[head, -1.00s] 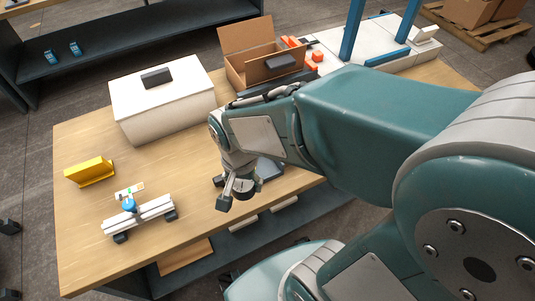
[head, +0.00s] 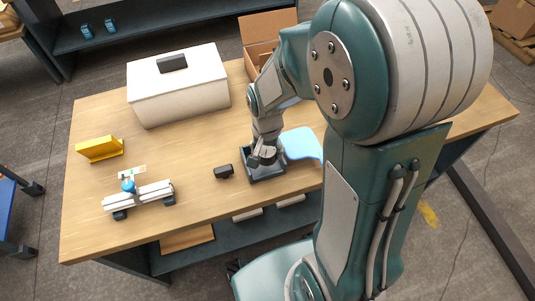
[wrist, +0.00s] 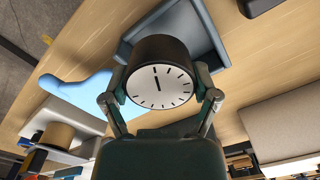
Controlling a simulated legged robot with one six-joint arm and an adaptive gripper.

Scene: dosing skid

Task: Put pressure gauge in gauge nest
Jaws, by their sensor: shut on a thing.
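The pressure gauge (wrist: 160,88), a round black body with a white dial and black needle, is between the fingers of my gripper (wrist: 161,97) in the wrist view. My gripper is shut on it. The gauge nest, a shallow blue-grey tray with raised walls (wrist: 207,30), lies just beyond the gauge. In the head view my gripper (head: 262,157) is low over the dark nest (head: 268,177) on the wooden table. The gauge partly hides the nest floor, and I cannot tell whether the gauge touches it.
A small black block (head: 223,171) sits just left of the nest, and a light blue flat piece (head: 302,144) lies to its right. A white box (head: 180,90), a yellow bracket (head: 100,149) and a white rail fixture (head: 138,197) stand further left. The table's front middle is clear.

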